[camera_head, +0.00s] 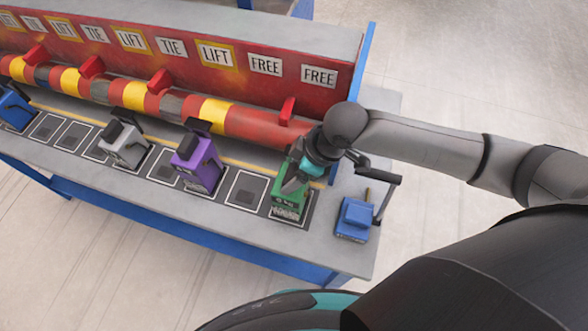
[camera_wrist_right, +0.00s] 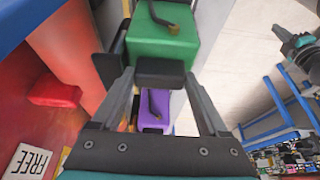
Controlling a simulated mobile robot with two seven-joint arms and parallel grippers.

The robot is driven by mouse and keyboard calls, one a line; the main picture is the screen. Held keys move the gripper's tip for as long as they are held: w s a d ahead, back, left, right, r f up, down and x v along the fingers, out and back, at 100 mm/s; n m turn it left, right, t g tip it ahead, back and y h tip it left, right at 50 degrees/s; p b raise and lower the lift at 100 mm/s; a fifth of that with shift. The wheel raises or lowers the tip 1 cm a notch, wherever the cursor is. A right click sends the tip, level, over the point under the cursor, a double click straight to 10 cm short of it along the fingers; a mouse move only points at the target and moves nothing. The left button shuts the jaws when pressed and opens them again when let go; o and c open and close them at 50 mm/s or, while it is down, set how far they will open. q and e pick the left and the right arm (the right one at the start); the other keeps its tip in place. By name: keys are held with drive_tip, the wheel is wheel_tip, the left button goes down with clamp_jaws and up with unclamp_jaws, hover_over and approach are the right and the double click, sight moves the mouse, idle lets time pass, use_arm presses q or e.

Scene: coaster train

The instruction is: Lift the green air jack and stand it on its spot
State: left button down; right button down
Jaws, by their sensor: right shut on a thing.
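The green air jack (camera_head: 289,198) is at the right end of the row in the head view, over a dark outlined square. I cannot tell whether it touches the bench. My right gripper (camera_head: 297,180) is shut on its black top part, which also shows between the fingers in the right wrist view (camera_wrist_right: 160,73). The jack's green body (camera_wrist_right: 165,40) is beyond the fingertips there. An outlined square with a dark pad (camera_head: 246,188) is empty just left of the green jack. My left gripper is not in view.
A purple jack (camera_head: 198,168), a grey jack (camera_head: 126,147) and a blue jack (camera_head: 15,108) stand leftward on the bench, with empty outlined squares between. A blue pump-like block (camera_head: 355,216) with a handle is at the right. A red and yellow tube (camera_head: 220,113) runs behind, below TIE, LIFT and FREE labels.

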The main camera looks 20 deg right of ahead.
drive_tip(key=shift+w+a+f, duration=0.1)
drive_tip(key=shift+f, duration=0.25)
idle(0.5)
drive_tip(key=shift+c, duration=0.8)
unclamp_jaws()
drive_tip(key=shift+o, duration=0.8)
drive_tip(key=shift+s+f, duration=0.2)
drive_tip(key=p+v, duration=0.1)
drive_tip(key=v, duration=1.4)
drive_tip(key=shift+r+p, duration=0.2)
drive_tip(key=shift+p, duration=0.2)
